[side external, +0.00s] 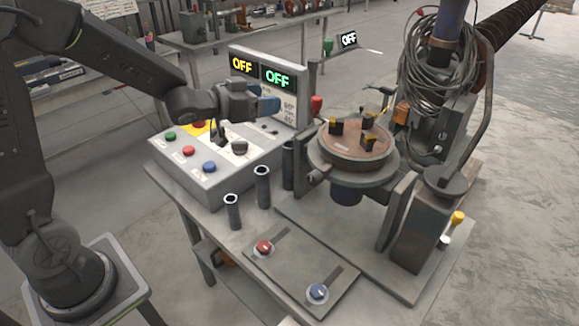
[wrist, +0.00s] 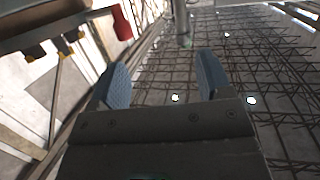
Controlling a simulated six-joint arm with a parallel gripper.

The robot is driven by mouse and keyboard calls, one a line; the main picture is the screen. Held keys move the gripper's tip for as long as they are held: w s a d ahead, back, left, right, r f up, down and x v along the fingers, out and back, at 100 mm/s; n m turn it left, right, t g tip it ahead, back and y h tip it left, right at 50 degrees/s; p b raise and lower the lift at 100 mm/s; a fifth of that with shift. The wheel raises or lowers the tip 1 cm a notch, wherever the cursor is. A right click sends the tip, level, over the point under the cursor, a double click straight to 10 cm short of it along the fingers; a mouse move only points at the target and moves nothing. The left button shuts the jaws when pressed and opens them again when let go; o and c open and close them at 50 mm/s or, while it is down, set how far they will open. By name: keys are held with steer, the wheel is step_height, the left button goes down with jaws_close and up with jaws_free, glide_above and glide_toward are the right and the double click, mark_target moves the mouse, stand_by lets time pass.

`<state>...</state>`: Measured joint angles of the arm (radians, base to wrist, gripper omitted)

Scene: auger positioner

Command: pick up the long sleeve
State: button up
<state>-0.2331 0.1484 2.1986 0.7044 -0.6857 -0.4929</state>
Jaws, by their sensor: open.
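Three dark, open-topped sleeves stand upright on the table in the side view. The tallest-looking one, which I take as the long sleeve (side external: 288,165), is at the back right, close to the positioner. A middle sleeve (side external: 262,186) and a shorter one (side external: 232,212) stand in front of it to the left. My gripper (side external: 266,106) is above the control box, up and left of the long sleeve and apart from it. In the wrist view my gripper (wrist: 163,80) has its blue fingers spread with nothing between them. I cannot make out the sleeves in the wrist view.
The control box (side external: 190,185) with coloured buttons and OFF displays is below and behind my gripper. The positioner's round table (side external: 352,150) with black-and-yellow jaws stands right of the sleeves. A plate (side external: 300,280) with red and blue knobs lies in front.

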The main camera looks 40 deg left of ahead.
glide_toward(283, 147)
steer(key=x, duration=0.4)
steer(key=shift+w+f, duration=0.15)
steer(key=shift+w, duration=0.05)
steer(key=shift+w+f, duration=0.1)
steer(key=shift+f, duration=0.1)
steer(key=shift+w+d+f, duration=0.1)
steer(key=shift+w+d, duration=0.05)
steer(key=shift+w, duration=0.2)
steer(key=x, duration=0.6)
steer(key=shift+w+d+r, duration=0.1)
steer(key=shift+w+r, duration=0.15)
steer(key=shift+w, duration=0.1)
steer(key=shift+c, duration=0.4)
jaws_close()
steer(key=shift+r, duration=0.1)
